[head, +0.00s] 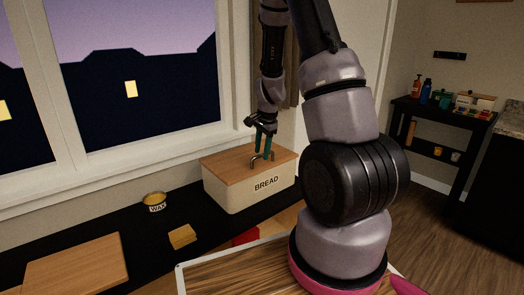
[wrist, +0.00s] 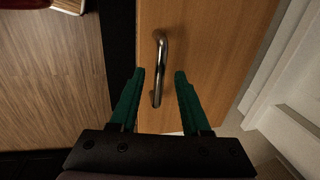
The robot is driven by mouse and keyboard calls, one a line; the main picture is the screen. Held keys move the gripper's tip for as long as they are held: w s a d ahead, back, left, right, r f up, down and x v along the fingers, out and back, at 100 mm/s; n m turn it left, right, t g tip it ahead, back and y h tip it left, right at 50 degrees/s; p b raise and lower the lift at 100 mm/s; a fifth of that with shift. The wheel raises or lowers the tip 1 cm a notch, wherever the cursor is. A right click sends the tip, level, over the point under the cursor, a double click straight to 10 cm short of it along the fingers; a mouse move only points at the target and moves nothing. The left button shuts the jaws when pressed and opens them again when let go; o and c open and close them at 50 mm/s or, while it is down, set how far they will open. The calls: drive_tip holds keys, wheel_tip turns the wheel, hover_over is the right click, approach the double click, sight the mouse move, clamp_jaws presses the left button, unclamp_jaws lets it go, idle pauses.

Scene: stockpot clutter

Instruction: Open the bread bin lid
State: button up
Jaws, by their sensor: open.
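The bread bin (head: 251,191) is a cream box marked BREAD with a flat wooden lid (head: 225,165). It stands on the dark surface below the window, and its lid lies on top of it. A bent metal handle (head: 254,161) rises from the lid. In the wrist view the handle (wrist: 160,60) runs lengthwise up the lid (wrist: 205,60). My gripper (head: 264,155) is over the lid at the handle. In the wrist view my gripper's green fingers (wrist: 160,72) are apart, one on each side of the handle's near end. I cannot tell whether they touch it.
A WAX tin (head: 154,202), a yellow block (head: 182,236) and a wooden board (head: 78,264) lie left of the bin. A red object (head: 245,237) is in front of it. The window wall is close behind. A dark shelf (head: 445,120) with bottles stands far right.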

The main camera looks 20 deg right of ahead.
clamp_jaws()
idle(1.5)
